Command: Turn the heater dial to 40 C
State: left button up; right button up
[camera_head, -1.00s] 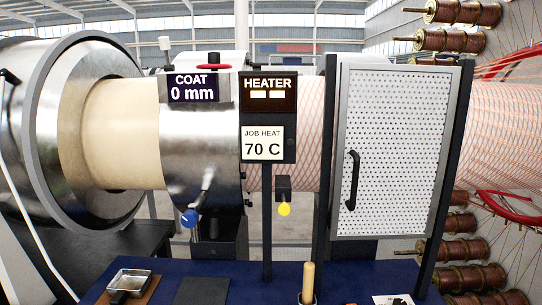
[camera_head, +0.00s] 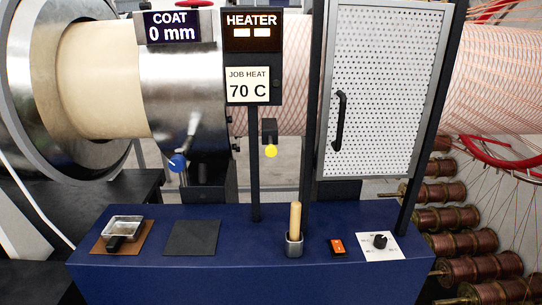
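The likely heater dial is a small black knob (camera_head: 380,241) on a white plate at the right of the blue bench top. Its markings are too small to read. The heater display (camera_head: 252,32) shows two lit dashes and no number. A card below it (camera_head: 248,86) reads "JOB HEAT 70 C", which differs from the 40 C in the task. Neither of my grippers is in the picture.
The blue bench (camera_head: 250,270) also holds an orange switch (camera_head: 337,247), a wooden-handled tool in a metal cup (camera_head: 294,243), a dark pad (camera_head: 192,238) and a small metal tray (camera_head: 123,227). A perforated door (camera_head: 385,100) stands behind. Copper spools (camera_head: 455,218) are at right.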

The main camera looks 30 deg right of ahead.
aim_at(381, 241)
jog(key=z, duration=1.9)
jog(key=i+l, duration=0.15)
jog(key=l, duration=0.15)
